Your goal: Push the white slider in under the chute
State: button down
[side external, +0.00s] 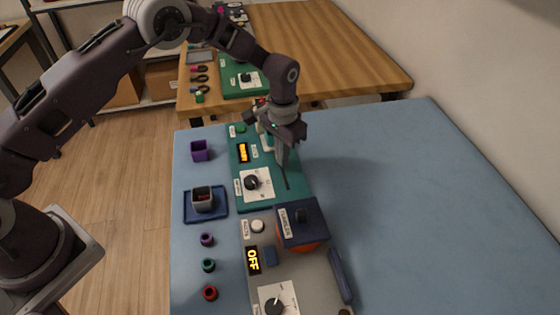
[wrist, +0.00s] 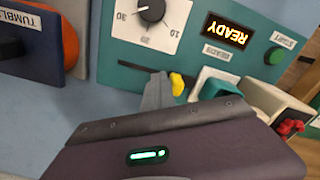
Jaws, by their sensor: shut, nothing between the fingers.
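The green machine (side external: 275,183) carries a white piece (side external: 266,141) at its far end, partly hidden by my gripper. In the wrist view a white piece (wrist: 207,77) lies beside a teal block (wrist: 220,89), and a cream block (wrist: 284,100) stands to the right. I cannot tell for sure which is the slider and which is the chute. My gripper (side external: 283,162) is shut and empty, pointing down over the machine. In the wrist view its grey finger (wrist: 158,92) is left of the white piece, by a yellow knob (wrist: 177,84) and a dark slot. Contact cannot be told.
The machine has a dial (wrist: 152,10), a lit READY display (wrist: 227,31) and a green button (wrist: 274,56). A grey unit with a tumbler box (side external: 302,222) stands in front. The blue table's right side is clear.

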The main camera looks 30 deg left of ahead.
dwell(0.4)
jog(key=shift+s+d, duration=0.35)
jog(key=shift+r, duration=0.25)
notch_tip(320, 180, up, 11)
jog(key=shift+f, duration=0.2)
jog(key=s+a+r+n+t, duration=0.15)
jog(key=s+a+r, duration=0.25)
jog(key=s+r, duration=0.5)
jog(key=s+a+r+t, duration=0.2)
jog(key=s+a+r, duration=0.3)
jog(key=r, duration=0.6)
jog(key=s+a+f+t, duration=0.1)
jog(key=s, duration=0.8)
jog(key=s+a+n+t, duration=0.1)
jog(key=s, duration=0.9)
jog(key=shift+s+a+f, duration=0.2)
jog(key=shift+a+f, duration=0.15)
jog(key=shift+f, duration=0.05)
